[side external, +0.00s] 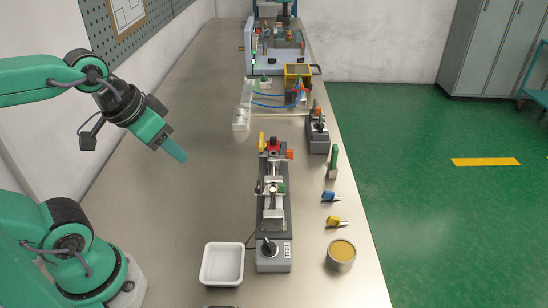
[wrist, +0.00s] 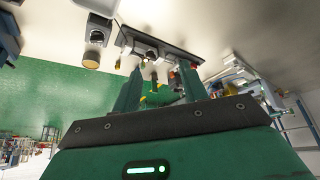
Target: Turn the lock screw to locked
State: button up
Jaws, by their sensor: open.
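The test fixture (side external: 273,205) is a long dark rail on the bench, right of my gripper. It carries a red part (side external: 273,146) at its far end, a silver clamp with a green piece (side external: 280,188) in the middle, and a black lever on a grey box (side external: 268,247) at the near end. I cannot tell which part is the lock screw or how it is turned. My gripper (side external: 178,155) is in the air left of the fixture, apart from it. In the wrist view its two fingers (wrist: 160,72) are spread and empty, with the fixture beyond them.
A white tray (side external: 222,283) stands left of the near end. A tin (side external: 341,256), a yellow clip (side external: 337,222), a blue clip (side external: 331,197) and a green upright piece (side external: 333,162) line the right edge. Another grey station (side external: 318,140) stands behind.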

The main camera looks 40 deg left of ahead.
jog(key=shift+c, duration=0.4)
jog(key=shift+c, duration=0.7)
jog(key=n+g, duration=0.6)
jog(key=n, duration=0.3)
send_over(259, 184)
jog(key=shift+f, duration=4.7)
jog(key=shift+f, duration=3.9)
